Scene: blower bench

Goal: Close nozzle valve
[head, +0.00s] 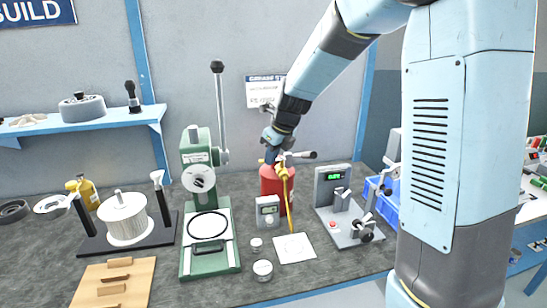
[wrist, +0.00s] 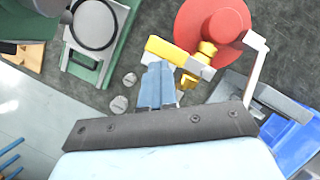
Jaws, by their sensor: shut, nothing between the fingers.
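A red canister (head: 270,182) stands mid-bench in the head view, with yellow nozzle parts (head: 284,176) and a yellow hose hanging at its front. In the wrist view the canister top (wrist: 212,22) shows as a red disc, with a yellow block (wrist: 172,50) and a brass-coloured fitting (wrist: 206,54) below it. I cannot tell the valve's position from these views. My gripper (head: 270,146) is above the canister, pointing down. Its blue fingers (wrist: 157,82) are shut and empty, close to the yellow block in the wrist view; I cannot tell whether they touch it.
A green press (head: 197,178) stands left of the canister. A small grey gauge box (head: 267,212) and a white sheet (head: 295,248) lie in front. A grey device with a green display (head: 331,188) stands to the right, beside blue bins (head: 388,205).

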